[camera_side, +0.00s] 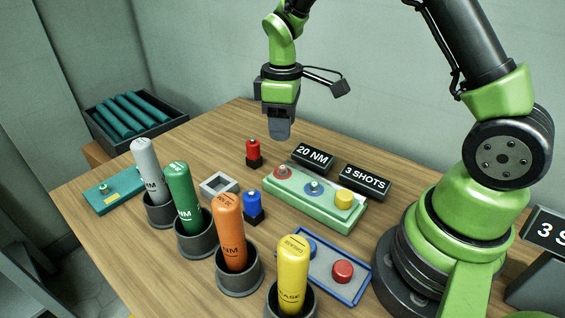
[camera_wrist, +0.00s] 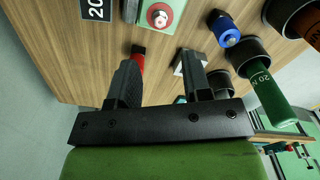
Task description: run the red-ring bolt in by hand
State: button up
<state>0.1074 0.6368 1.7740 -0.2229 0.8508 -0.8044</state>
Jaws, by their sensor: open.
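The red-ring bolt (camera_side: 283,172) stands at the left end of a pale green block (camera_side: 300,202), a metal stud inside a red ring. The bolt also shows at the top of the wrist view (camera_wrist: 158,17). A blue-ring bolt (camera_side: 314,187) and a yellow cap (camera_side: 344,199) share the block. My gripper (camera_side: 279,137) points down above the table, behind the block, holding nothing. In the wrist view my gripper (camera_wrist: 163,68) has its two fingers well apart. A red cylinder (camera_side: 253,149) in a black stand is partly hidden by one finger in that view (camera_wrist: 138,58).
A blue cylinder (camera_side: 252,204) and a white square frame (camera_side: 219,186) lie left of the block. Several upright drivers in cups, including an orange one (camera_side: 229,230), line the front. A blue tray (camera_side: 330,285) is front right. Signs (camera_side: 312,157) stand behind the block.

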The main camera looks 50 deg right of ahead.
aim_at(283, 168)
jog(key=shift+n, duration=0.3)
notch_tip(283, 168, down, 10)
jog(key=shift+r, duration=0.1)
